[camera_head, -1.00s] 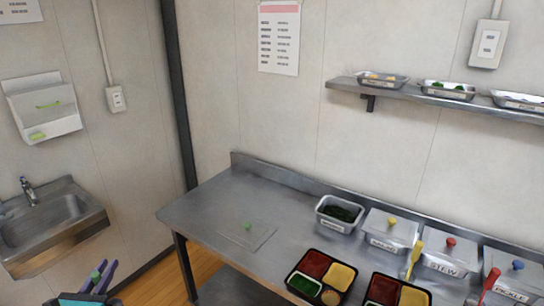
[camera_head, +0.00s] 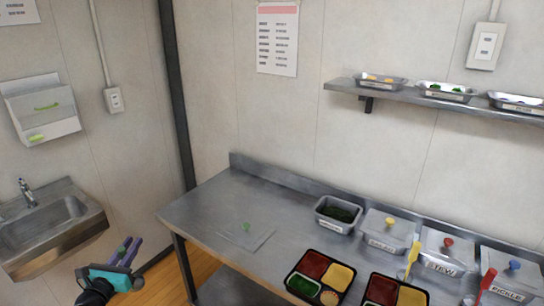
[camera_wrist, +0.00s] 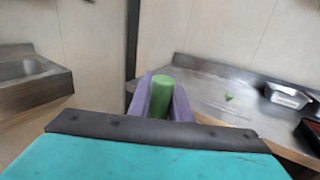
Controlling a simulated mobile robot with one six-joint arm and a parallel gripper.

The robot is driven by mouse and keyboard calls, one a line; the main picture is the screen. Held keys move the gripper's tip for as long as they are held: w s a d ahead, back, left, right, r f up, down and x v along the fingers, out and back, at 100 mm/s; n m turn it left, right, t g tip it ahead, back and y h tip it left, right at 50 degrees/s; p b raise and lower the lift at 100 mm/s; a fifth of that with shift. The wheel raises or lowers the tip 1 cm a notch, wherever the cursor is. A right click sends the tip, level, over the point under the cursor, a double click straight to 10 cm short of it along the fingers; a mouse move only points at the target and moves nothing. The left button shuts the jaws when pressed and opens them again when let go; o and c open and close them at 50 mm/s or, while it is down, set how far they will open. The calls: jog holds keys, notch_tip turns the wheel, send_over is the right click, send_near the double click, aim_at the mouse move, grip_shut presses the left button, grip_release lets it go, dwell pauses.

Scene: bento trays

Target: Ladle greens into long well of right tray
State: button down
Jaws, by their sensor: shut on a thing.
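My gripper (camera_head: 124,250) has purple fingers and is shut on a green cylindrical handle, seen end-on between the fingers in the wrist view (camera_wrist: 160,97). I take it for the ladle's handle; its bowl is hidden. The gripper is left of the table, well away from the food. The open tub of dark greens (camera_head: 339,228) stands on the table; it also shows in the wrist view (camera_wrist: 288,97). Its lid (camera_head: 260,240), with a green knob, lies flat to the left. The right tray (camera_head: 362,297) has red and yellow wells; its lower part is cut off.
The left tray (camera_head: 287,281) holds red, yellow, green and a round item. Lidded tubs (camera_head: 438,266) stand right of the greens, with yellow (camera_head: 412,258) and red (camera_head: 488,281) handles upright before them. A sink (camera_head: 45,235) is at left. The table's left end (camera_head: 205,212) is clear.

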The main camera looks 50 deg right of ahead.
jog(key=s+d+r+m+g+h+p, duration=0.1)
jog(key=s+d+r+m+g, duration=0.15)
jog(key=d, duration=1.15)
jog(key=s+d+r+m+g+h+p, duration=0.1)
jog(key=s+d+g+p, duration=0.15)
jog(key=d, duration=1.05)
jog(key=s+d+r+m+g+h+p, duration=0.1)
jog(key=s+d+r+g, duration=0.15)
jog(key=d, duration=1.15)
jog(key=s+d+r+m+g+p, duration=0.2)
jog(key=s+d+g, duration=0.1)
jog(key=s+d, duration=1.2)
jog(key=s+d+r+m+g+p, duration=0.2)
jog(key=s+d+r+g, duration=0.1)
jog(key=s+d, duration=1.2)
jog(key=shift+s+d+y, duration=0.2)
jog(key=shift+s+y, duration=0.1)
jog(key=shift+s, duration=0.45)
jog(key=shift+f, duration=0.2)
notch_tip(320, 180, down, 12)
jog(key=b, duration=0.8)
jog(key=shift+r+b, duration=0.25)
jog(key=shift+b, duration=0.15)
jog(key=shift+r, duration=0.1)
